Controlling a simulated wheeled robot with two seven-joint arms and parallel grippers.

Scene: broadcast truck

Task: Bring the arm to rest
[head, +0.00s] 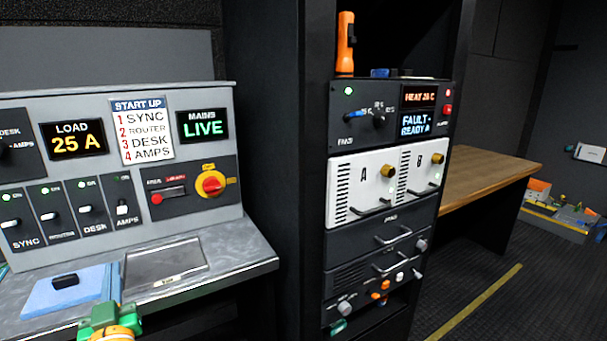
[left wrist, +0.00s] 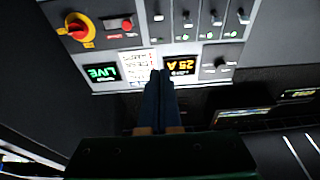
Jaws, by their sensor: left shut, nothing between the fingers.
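My left gripper (left wrist: 161,76) shows in the left wrist view with its two dark blue fingers together and nothing between them. The control panel appears upside down beyond the fingers. In the head view, the green body of the left gripper (head: 110,321) is at the bottom left edge, in front of the console desk; its fingertips are hard to make out there. My right gripper is in neither view.
The sloping console (head: 225,255) holds a blue pad (head: 62,299) with a small black object on it. The grey control panel (head: 90,185) stands behind. An equipment rack (head: 375,235) with an orange torch (head: 345,45) stands right. A wooden table (head: 490,175) and open floor lie beyond.

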